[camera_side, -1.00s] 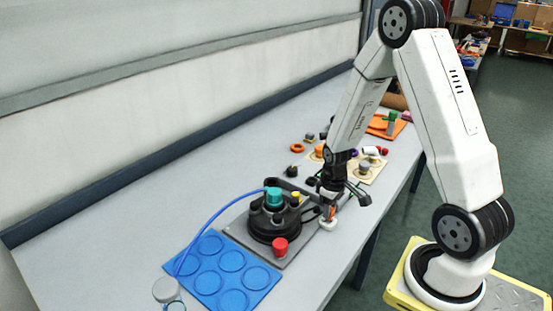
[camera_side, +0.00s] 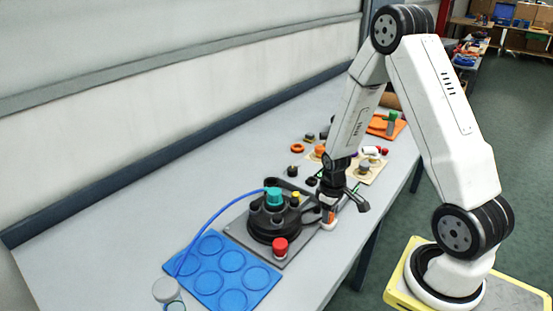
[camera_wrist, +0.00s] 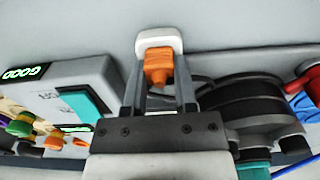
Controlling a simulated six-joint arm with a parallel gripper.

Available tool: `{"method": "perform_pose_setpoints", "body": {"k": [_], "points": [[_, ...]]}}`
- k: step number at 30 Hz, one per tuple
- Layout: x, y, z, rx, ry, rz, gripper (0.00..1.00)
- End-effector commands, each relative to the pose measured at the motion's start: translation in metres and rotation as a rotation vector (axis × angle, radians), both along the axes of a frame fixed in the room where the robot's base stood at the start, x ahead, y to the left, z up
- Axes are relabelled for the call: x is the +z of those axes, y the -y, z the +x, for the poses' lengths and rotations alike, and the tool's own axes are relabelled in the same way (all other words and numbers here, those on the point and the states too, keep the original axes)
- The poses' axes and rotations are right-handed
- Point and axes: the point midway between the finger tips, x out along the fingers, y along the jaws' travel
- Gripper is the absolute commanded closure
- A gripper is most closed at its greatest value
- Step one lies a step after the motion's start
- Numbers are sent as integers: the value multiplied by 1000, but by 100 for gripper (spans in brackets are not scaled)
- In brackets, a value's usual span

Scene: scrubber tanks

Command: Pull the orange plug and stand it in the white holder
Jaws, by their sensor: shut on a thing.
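In the side view the orange plug (camera_side: 331,215) is upright at the white holder (camera_side: 327,225), near the front edge of the table. In the wrist view the orange plug (camera_wrist: 158,68) lies between the fingers, with the white holder (camera_wrist: 158,39) just beyond it. My gripper (camera_side: 331,208) points down and is shut on the plug; its fingers also show in the wrist view (camera_wrist: 158,82). The plug's lower end is hidden, so I cannot tell how deep it sits in the holder.
A black round tank (camera_side: 270,222) with a teal cap (camera_side: 273,196) stands close left of my gripper. A red knob (camera_side: 280,246) is in front of it. A blue tray (camera_side: 215,268) lies further left. Small parts crowd the table behind.

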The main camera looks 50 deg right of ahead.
Motion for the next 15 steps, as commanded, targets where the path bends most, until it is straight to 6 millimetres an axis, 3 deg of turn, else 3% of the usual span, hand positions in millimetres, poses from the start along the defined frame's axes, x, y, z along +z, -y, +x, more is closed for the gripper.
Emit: {"method": "perform_pose_setpoints", "body": {"k": [11, 12, 15], "points": [[-2, 0, 0, 0, -1, 0, 100], [-2, 0, 0, 0, -1, 0, 52], [-2, 0, 0, 0, -1, 0, 24]]}}
